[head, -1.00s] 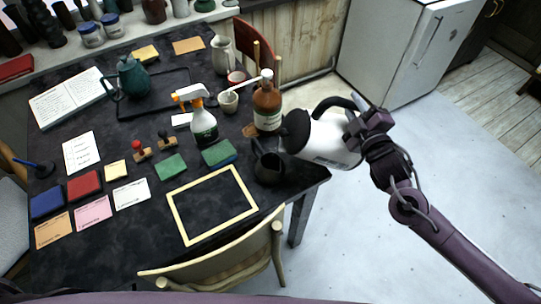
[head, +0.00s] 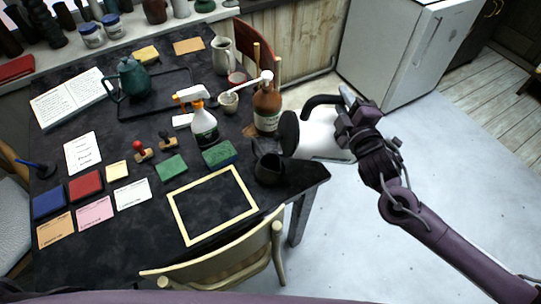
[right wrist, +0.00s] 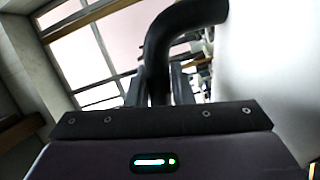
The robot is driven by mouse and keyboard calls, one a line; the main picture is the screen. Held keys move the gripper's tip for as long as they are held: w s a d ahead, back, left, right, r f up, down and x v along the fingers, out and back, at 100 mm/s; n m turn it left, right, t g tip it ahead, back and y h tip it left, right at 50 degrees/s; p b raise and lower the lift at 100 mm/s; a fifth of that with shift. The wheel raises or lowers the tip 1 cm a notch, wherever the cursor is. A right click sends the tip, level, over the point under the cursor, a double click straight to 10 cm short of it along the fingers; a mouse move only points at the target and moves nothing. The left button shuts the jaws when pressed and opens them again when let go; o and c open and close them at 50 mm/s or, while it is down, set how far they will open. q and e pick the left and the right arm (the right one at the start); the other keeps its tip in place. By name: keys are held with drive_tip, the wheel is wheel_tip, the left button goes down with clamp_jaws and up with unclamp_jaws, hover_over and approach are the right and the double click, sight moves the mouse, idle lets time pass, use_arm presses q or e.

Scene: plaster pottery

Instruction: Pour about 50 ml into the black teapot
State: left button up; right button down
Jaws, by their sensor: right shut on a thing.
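A small black pot (head: 270,170), which I take for the black teapot, stands at the table's right edge with its dark top open. My right gripper (head: 350,108) is shut on the black handle of a white jug with a black top (head: 322,136). The jug is tilted well over, its black end toward the left, above and to the right of the pot. No stream of liquid shows. In the right wrist view the black handle (right wrist: 160,50) rises between the fingers and the white jug body (right wrist: 265,60) fills the right side. My left gripper is out of view.
A brown bottle (head: 267,108) stands just behind the pot, beside a spray bottle (head: 204,125). A green sponge (head: 218,154) and an empty yellow frame (head: 212,203) lie nearby. A green teapot (head: 133,78) stands farther back. A chair (head: 225,258) is at the front edge.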

drive_tip(key=shift+s+a+r+n+p, duration=0.2)
drive_tip(key=shift+a+r+n, duration=0.15)
drive_tip(key=shift+a+r, duration=0.25)
drive_tip(key=shift+s+a+r+n+p, duration=0.15)
drive_tip(key=shift+a+r+n+p, duration=0.15)
drive_tip(key=shift+a, duration=0.45)
drive_tip(key=shift+s+a+r+n+p, duration=0.15)
drive_tip(key=shift+a+r+n, duration=0.2)
drive_tip(key=shift+a+r, duration=0.25)
idle(2.5)
drive_tip(key=d+f+m, duration=0.1)
drive_tip(key=w+d+f+b, duration=0.1)
drive_tip(key=d, duration=0.1)
drive_tip(key=d+f+m+b, duration=0.1)
drive_tip(key=d, duration=0.1)
drive_tip(key=shift+w+f+m, duration=0.25)
drive_tip(key=shift+f+m, duration=0.05)
drive_tip(key=shift+f, duration=0.1)
drive_tip(key=shift+d, duration=0.2)
drive_tip(key=shift+w+d+f+m, duration=0.15)
drive_tip(key=shift+d+f+m, duration=0.2)
drive_tip(key=shift+f+m, duration=0.3)
drive_tip(key=shift+w+d+f+m, duration=0.2)
drive_tip(key=shift+d+f+m, duration=0.05)
drive_tip(key=shift+d+m, duration=0.25)
drive_tip(key=shift+d, duration=0.1)
